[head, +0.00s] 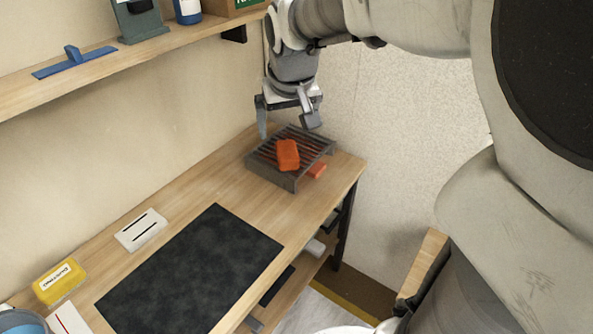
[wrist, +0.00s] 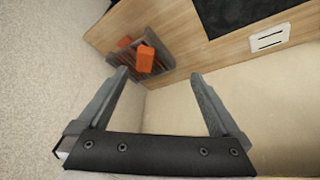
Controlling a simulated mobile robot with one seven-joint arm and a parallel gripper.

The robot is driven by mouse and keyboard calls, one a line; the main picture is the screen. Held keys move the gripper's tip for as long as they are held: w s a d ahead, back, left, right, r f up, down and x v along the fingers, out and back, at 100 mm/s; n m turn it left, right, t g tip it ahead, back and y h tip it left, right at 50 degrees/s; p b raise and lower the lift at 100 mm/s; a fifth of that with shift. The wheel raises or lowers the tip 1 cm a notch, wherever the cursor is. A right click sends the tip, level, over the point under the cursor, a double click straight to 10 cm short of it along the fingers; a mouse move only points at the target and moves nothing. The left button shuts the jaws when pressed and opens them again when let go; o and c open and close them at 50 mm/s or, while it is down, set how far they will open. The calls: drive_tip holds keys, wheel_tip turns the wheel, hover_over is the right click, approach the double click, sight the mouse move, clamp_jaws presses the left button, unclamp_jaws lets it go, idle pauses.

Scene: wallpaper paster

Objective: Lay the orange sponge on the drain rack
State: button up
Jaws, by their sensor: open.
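The orange sponge (head: 288,155) lies on top of the dark slatted drain rack (head: 258,172), near its front middle. The wrist view also shows the sponge (wrist: 146,59) on the rack (wrist: 165,54). A second orange piece (head: 317,171) pokes out at the rack's right side, and reddish colour shows between the slats; its full shape is hidden. My gripper (head: 288,125) is open and empty above the back of the rack. In the wrist view its two fingers (wrist: 160,73) are spread wide and apart from the sponge.
A black mat (head: 190,270), a white card with two black lines (head: 143,230) and a yellow box (head: 60,283) are on the wooden table. A shelf (head: 150,60) runs along the wall. A speckled wall (head: 400,120) stands beyond the rack's end.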

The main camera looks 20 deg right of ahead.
drive_tip(key=s+a+r+p, duration=0.2)
drive_tip(key=s, duration=0.7)
drive_tip(key=s+a+r+n+p, duration=0.1)
drive_tip(key=s, duration=0.9)
drive_tip(key=shift+a+r+t+y+p, duration=0.3)
drive_tip(key=shift+a+r+y+p, duration=0.05)
drive_tip(key=shift+a+y, duration=0.05)
